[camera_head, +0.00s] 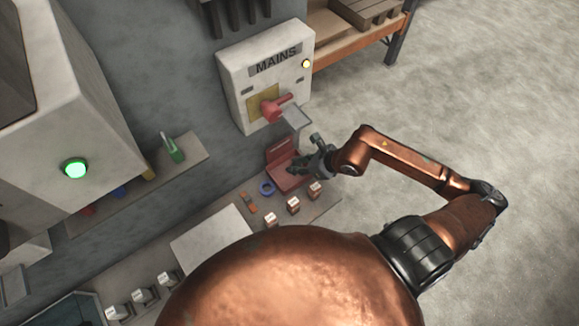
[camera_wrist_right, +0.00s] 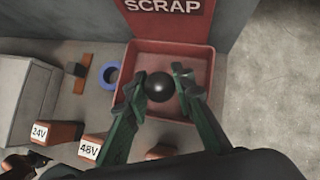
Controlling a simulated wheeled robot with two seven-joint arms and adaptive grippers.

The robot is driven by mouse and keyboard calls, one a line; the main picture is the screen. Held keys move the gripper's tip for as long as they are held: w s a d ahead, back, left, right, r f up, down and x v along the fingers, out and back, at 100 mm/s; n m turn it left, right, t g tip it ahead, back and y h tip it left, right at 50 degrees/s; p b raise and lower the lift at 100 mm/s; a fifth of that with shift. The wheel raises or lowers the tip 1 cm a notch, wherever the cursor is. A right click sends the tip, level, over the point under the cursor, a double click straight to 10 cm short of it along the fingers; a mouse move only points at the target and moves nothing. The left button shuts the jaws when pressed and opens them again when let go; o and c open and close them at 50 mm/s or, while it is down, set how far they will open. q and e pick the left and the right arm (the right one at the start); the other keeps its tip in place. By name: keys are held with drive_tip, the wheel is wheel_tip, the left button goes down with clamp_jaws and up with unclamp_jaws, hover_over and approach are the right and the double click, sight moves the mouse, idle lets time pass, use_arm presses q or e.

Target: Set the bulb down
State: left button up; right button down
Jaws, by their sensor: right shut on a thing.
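My right gripper (camera_head: 312,162) is over the red tray marked SCRAP (camera_head: 280,152). In the right wrist view, the gripper (camera_wrist_right: 161,84) is shut on a dark, round, glossy thing, which I take to be the bulb (camera_wrist_right: 159,88). The bulb sits between the fingertips, with the tray (camera_wrist_right: 147,50) floor behind it. I cannot tell whether it touches the tray floor. In the head view the bulb is too small or hidden to make out. My left gripper is not in view.
Orange-brown blocks with white labels, one reading 48V (camera_wrist_right: 90,149) and one 24V (camera_wrist_right: 55,132), stand beside the tray. A blue ring (camera_head: 266,188) lies left of it. The MAINS box (camera_head: 288,62) with a red lever (camera_head: 274,107) is on the wall above.

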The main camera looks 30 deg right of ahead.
drive_tip(key=shift+w+a+f, duration=0.1)
drive_tip(key=shift+w+f, duration=0.05)
drive_tip(key=shift+f, duration=0.5)
drive_tip(key=shift+w+a+f, duration=0.1)
drive_tip(key=shift+w+f, duration=0.05)
drive_tip(key=shift+f, duration=0.45)
drive_tip(key=shift+w+a+r, duration=0.1)
drive_tip(key=shift+w+r, duration=0.15)
drive_tip(key=shift+w, duration=0.05)
drive_tip(key=shift+w+a+g+h+p, duration=0.15)
drive_tip(key=shift+w+g+h+p, duration=0.25)
drive_tip(key=shift+g, duration=0.4)
drive_tip(key=shift+w+a+g+h+p, duration=0.15)
drive_tip(key=shift+g+h+p, duration=0.3)
drive_tip(key=shift+g, duration=0.35)
drive_tip(key=shift+s+f, duration=0.1)
drive_tip(key=shift+f, duration=0.8)
drive_tip(key=c, duration=1.7)
unclamp_jaws()
drive_tip(key=shift+f, duration=0.1)
drive_tip(key=shift+o, duration=0.2)
